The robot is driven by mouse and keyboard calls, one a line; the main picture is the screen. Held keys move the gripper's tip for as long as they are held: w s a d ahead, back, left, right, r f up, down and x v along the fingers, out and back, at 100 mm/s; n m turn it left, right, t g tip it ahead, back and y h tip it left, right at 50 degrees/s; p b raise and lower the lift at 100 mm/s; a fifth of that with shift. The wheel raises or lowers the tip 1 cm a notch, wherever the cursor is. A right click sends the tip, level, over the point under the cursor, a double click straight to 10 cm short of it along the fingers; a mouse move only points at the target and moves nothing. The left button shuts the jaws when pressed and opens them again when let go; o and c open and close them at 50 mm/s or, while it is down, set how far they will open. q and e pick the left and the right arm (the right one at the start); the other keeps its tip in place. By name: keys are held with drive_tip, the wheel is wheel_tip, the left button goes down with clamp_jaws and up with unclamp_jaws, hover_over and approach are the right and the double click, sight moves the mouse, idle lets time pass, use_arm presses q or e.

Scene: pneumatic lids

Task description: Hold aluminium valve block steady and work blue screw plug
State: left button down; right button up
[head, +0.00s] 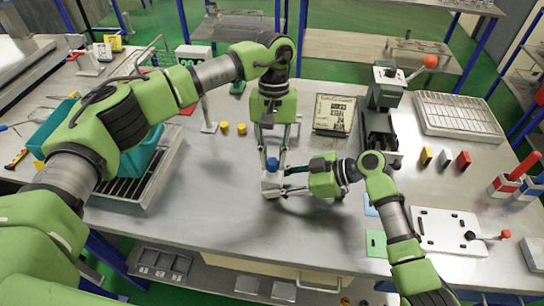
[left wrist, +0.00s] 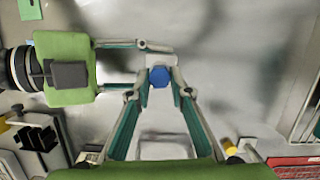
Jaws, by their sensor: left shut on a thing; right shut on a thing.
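The aluminium valve block (head: 270,184) is a small pale block standing on the bench in the middle of the head view. The blue screw plug (head: 272,164) is on top of it. My left gripper (head: 273,158) points down from above, shut on the blue plug. In the left wrist view, its fingers lie on both sides of the plug (left wrist: 160,77). My right gripper (head: 279,183) reaches in low from the right, shut on the valve block. The left wrist view shows the block (left wrist: 160,61) partly hidden by the plug and fingers.
Two yellow cylinders (head: 241,129) stand behind and left of the block. A rack tray (head: 131,188) with a teal bin is at left. The bench front is clear.

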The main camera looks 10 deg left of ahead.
use_arm(q)
drive_tip(key=m+y, duration=0.1)
drive_tip(key=m, duration=0.3)
drive_tip(key=shift+d, duration=0.1)
drive_tip(key=shift+m, duration=0.8)
drive_tip(key=m+y, duration=0.1)
drive_tip(key=m, duration=0.3)
drive_tip(key=shift+d+t, duration=0.15)
drive_tip(key=shift+t, duration=0.25)
drive_tip(key=c, duration=1.8)
unclamp_jaws()
drive_tip(key=shift+o, duration=0.2)
drive_tip(key=shift+c, duration=0.7)
